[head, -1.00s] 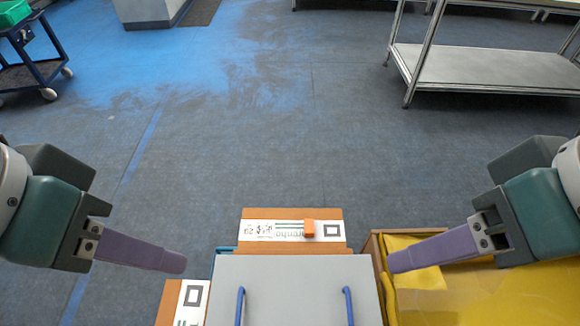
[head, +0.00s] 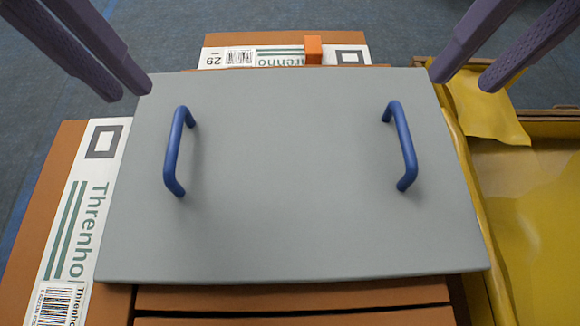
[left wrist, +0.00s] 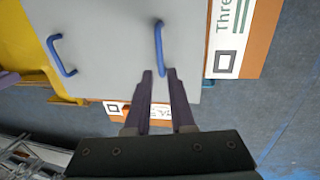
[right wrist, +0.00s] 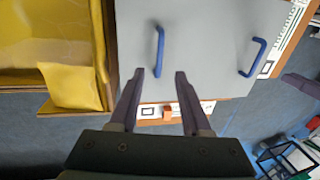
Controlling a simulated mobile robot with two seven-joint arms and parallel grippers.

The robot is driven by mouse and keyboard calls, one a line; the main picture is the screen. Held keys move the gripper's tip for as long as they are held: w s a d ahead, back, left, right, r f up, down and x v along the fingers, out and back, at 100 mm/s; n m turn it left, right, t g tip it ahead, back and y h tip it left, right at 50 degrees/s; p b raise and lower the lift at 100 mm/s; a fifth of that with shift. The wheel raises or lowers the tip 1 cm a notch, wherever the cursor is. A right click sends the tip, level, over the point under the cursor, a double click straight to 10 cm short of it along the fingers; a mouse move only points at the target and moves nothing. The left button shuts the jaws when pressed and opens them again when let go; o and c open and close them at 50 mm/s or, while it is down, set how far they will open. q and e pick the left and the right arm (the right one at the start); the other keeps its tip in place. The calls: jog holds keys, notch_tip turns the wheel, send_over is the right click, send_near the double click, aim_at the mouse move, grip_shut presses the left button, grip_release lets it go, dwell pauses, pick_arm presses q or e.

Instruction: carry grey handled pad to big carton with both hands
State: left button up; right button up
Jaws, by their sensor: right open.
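The grey pad (head: 290,180) lies flat with two blue upright handles, a left one (head: 172,155) and a right one (head: 403,145). It lies over brown cartons with white Threnho labels, such as the left carton (head: 35,200). My left gripper (head: 128,94) is open and empty at the pad's far left corner. In the left wrist view its fingers (left wrist: 160,72) point at the left handle (left wrist: 159,42), short of it. My right gripper (head: 462,83) is open and empty at the far right corner. In the right wrist view its fingers (right wrist: 160,72) point at the right handle (right wrist: 159,50). Which box is the big carton, I cannot tell.
An open carton with yellow material (head: 490,110) stands close against the pad's right side. A small orange block (head: 313,50) sits on the far carton's label. Blue-grey floor (head: 250,15) lies beyond. A wheeled cart (right wrist: 290,155) shows in the right wrist view.

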aim_at(172, 134)
dwell(0.3)
pick_arm(q)
jog(key=f, duration=0.3)
jog(key=d+f, duration=0.1)
jog(key=f, duration=0.2)
jog(key=d+f, duration=0.1)
jog(key=f, duration=0.2)
jog(key=shift+f, duration=0.4)
pick_arm(e)
jog(key=f, duration=0.3)
jog(key=a+f, duration=0.1)
jog(key=f, duration=0.2)
jog(key=a+f, duration=0.1)
jog(key=f, duration=0.2)
jog(key=shift+f, duration=0.35)
pick_arm(q)
grip_shut()
pick_arm(e)
jog(key=c, duration=0.4)
grip_shut()
